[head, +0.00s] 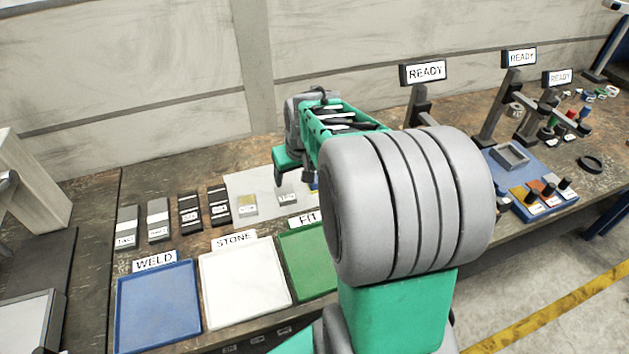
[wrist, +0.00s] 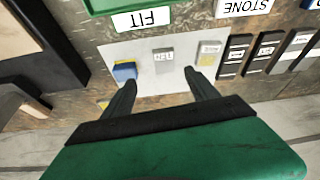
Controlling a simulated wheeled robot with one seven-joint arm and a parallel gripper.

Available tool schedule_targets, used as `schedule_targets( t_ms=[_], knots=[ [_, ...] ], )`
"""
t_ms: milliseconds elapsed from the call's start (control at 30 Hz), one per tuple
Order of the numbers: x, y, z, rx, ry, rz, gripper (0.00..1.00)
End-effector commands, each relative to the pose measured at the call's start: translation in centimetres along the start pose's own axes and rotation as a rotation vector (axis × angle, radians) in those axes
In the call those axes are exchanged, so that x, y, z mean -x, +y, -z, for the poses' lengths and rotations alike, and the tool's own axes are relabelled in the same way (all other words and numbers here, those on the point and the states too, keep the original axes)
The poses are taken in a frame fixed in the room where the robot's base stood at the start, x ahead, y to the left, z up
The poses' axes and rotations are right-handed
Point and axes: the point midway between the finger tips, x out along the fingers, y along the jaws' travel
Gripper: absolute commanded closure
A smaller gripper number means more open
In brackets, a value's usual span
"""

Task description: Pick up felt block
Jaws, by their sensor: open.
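The felt block is probably the small grey block (wrist: 163,60) with a partly legible, upside-down label, on a pale sheet (wrist: 146,44). In the head view this grey block (head: 287,198) lies beside my gripper (head: 293,176). In the wrist view my gripper (wrist: 158,80) is open and empty. Its two fingers point toward the sheet, with the grey block ahead of the gap between them. The fingers are mostly hidden in the head view by my arm.
A blue-and-yellow block (wrist: 124,71) lies near one finger, a yellowish-grey block (wrist: 208,52) near the other. Several dark and grey blocks continue the row. Trays labelled WELD (head: 157,305), STONE (head: 245,283) and FIT (head: 308,262) line the bench front. READY signs (head: 425,73) stand at right.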

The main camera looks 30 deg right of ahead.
Motion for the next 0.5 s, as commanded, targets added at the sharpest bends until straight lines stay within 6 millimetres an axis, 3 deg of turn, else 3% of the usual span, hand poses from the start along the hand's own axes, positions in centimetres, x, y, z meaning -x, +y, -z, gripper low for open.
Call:
schedule_targets(
  t_ms=[33, 100, 200, 500],
  knots=[
    [-2.9, 3.5, 0.4, -0.042, -0.004, -0.010, 0.27],
    [-5.4, 7.0, 1.1, -0.072, 0.010, -0.020, 0.21],
    [-7.4, 9.6, 1.4, -0.092, 0.022, -0.026, 0.20],
    [-11.5, 9.7, 1.9, -0.091, 0.022, -0.026, 0.20]
  ],
)
